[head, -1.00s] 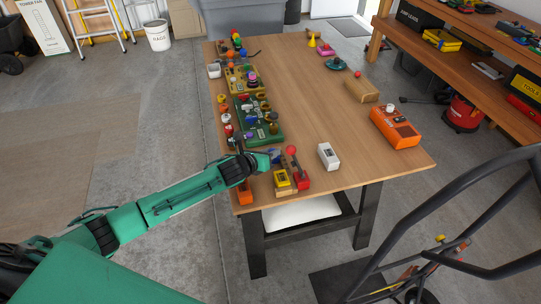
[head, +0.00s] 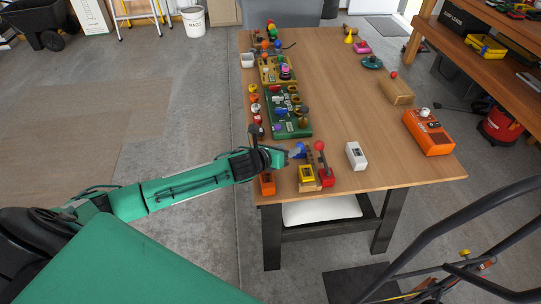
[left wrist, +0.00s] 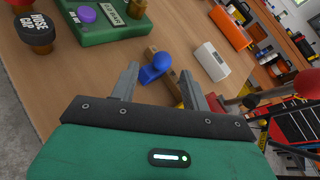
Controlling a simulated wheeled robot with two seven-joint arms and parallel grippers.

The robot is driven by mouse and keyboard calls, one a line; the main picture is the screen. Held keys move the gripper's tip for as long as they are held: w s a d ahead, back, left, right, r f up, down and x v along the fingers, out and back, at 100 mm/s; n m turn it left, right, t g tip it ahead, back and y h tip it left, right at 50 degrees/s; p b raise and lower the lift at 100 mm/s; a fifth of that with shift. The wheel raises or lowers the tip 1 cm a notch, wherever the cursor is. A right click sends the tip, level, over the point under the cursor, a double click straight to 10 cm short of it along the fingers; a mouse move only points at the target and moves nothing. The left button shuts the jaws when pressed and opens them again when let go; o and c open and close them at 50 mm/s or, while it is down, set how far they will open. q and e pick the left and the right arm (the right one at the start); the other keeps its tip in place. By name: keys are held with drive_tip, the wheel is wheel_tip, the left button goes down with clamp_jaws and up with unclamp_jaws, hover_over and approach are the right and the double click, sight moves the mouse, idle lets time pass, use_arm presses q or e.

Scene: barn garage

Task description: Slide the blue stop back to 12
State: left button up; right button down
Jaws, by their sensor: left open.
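The blue stop (head: 299,150) is a small blue knob near the front left of the table, by a wooden strip. In the left wrist view the blue stop (left wrist: 156,68) shows a round ball on a thicker base, lying between my spread fingertips. My left gripper (head: 291,153) is open and close to the stop from the left; whether a finger touches it I cannot tell. The gripper also fills the lower part of the left wrist view (left wrist: 158,85). Any number marks on the strip are too small to read or hidden. My right gripper is not in view.
A yellow block (head: 306,174), a red base with a red ball lever (head: 326,177) and an orange box (head: 267,184) crowd the stop. A white box (head: 356,156) stands to the right. A green panel (head: 288,112) lies behind. The table's middle is clear.

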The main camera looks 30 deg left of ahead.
use_arm(q)
drive_tip(key=b+v, duration=0.1)
drive_tip(key=v, duration=0.6)
drive_tip(key=shift+s+a, duration=0.1)
drive_tip(key=shift+s+a+r, duration=0.1)
drive_tip(key=shift+s+r, duration=0.1)
drive_tip(key=shift+s, duration=0.25)
